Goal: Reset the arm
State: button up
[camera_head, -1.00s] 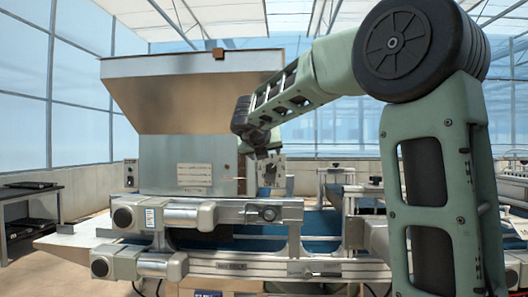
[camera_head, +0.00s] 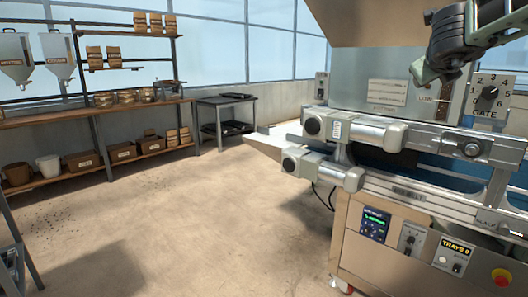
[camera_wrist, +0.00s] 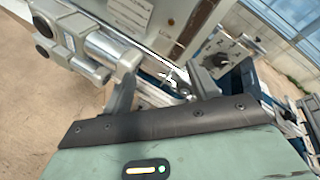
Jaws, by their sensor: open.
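My arm reaches in from the upper right of the head view, with my gripper (camera_head: 425,74) in front of the seeder's grey hopper panel. It is just left of the gate dial (camera_head: 489,92). In the wrist view my gripper (camera_wrist: 163,84) has its two fingers apart with nothing held between them. The seeder (camera_head: 405,205) stands below and behind it, and its gate dial also shows in the wrist view (camera_wrist: 222,58). The rest of my arm is cut off by the head view's right edge.
Open concrete floor (camera_head: 200,215) lies left of the seeder. A shelf rack (camera_head: 100,173) with boxes and pots and a dark side table (camera_head: 220,101) stand along the back wall. A red stop button (camera_head: 501,277) is on the seeder's front.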

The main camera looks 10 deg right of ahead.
jog(key=w+a+f+n+t+y, duration=0.1)
jog(key=a+f+n+y, duration=0.15)
jog(key=a+n, duration=0.3)
jog(key=a+f+n+t+y, duration=0.1)
jog(key=a+f+n+y, duration=0.2)
jog(key=a, duration=0.4)
jog(key=s+a+f+n+g+y, duration=0.2)
jog(key=s+a+f+n+y, duration=0.25)
jog(key=a+n, duration=0.45)
jog(key=s+a+f+n+g+y, duration=0.3)
jog(key=s+a+f+n, duration=0.35)
jog(key=a, duration=0.35)
jog(key=s+a+f+n+g, duration=0.2)
jog(key=s+f+n+g, duration=0.15)
jog(key=s+n, duration=0.2)
jog(key=s+a+f+n+g, duration=0.2)
jog(key=s+a+f+n, duration=0.1)
jog(key=s+f+n, duration=0.3)
jog(key=s+d+f+n+g+h, duration=0.2)
jog(key=s+d+f+n, duration=0.15)
jog(key=s, duration=0.35)
jog(key=s+d+f+n+g+h, duration=0.2)
jog(key=s+n, duration=0.2)
jog(key=s, duration=0.3)
notch_tip(320, 180, up, 14)
jog(key=p, duration=1.3)
jog(key=shift+f, duration=0.25)
